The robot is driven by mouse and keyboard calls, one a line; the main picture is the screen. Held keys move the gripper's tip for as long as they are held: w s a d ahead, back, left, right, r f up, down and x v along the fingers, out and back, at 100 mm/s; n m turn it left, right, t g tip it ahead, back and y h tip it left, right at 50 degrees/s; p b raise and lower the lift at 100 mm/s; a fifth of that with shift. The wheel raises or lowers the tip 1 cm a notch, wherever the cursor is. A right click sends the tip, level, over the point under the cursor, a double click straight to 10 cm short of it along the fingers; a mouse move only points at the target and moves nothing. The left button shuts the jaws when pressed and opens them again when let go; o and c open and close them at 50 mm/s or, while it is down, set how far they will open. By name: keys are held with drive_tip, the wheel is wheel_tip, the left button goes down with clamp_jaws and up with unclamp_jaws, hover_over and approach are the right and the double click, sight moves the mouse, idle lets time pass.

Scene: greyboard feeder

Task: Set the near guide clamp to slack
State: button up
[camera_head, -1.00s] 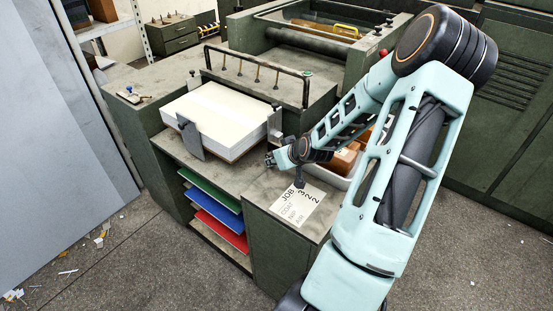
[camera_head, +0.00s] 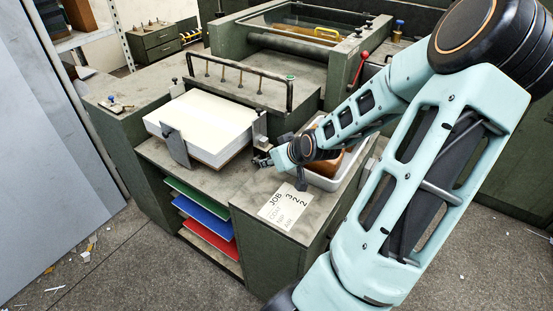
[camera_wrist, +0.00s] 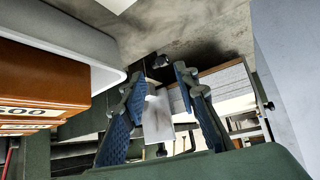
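A white paper stack (camera_head: 205,122) lies on the feeder board. A grey guide plate (camera_head: 175,147) stands against its front side. Another pale metal guide (camera_head: 260,128) stands at its right corner, close to my gripper (camera_head: 262,160). In the wrist view my gripper (camera_wrist: 159,75) has its two blue-grey fingers apart, with nothing seen held. A pale metal plate (camera_wrist: 157,122) shows between and beyond the fingers. A small dark knob-like part (camera_wrist: 161,61) shows near the fingertips; contact cannot be told. The clamp's setting cannot be read.
A white tray (camera_head: 329,184) with brown boxes stands right of my gripper, close under my forearm. A printed job card (camera_head: 285,202) lies on the front ledge. A dark rail (camera_head: 240,75) crosses behind the stack. Coloured sheets (camera_head: 205,215) sit on shelves below.

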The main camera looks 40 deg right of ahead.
drive_tip(key=shift+v, duration=1.65)
drive_tip(key=shift+f, duration=0.1)
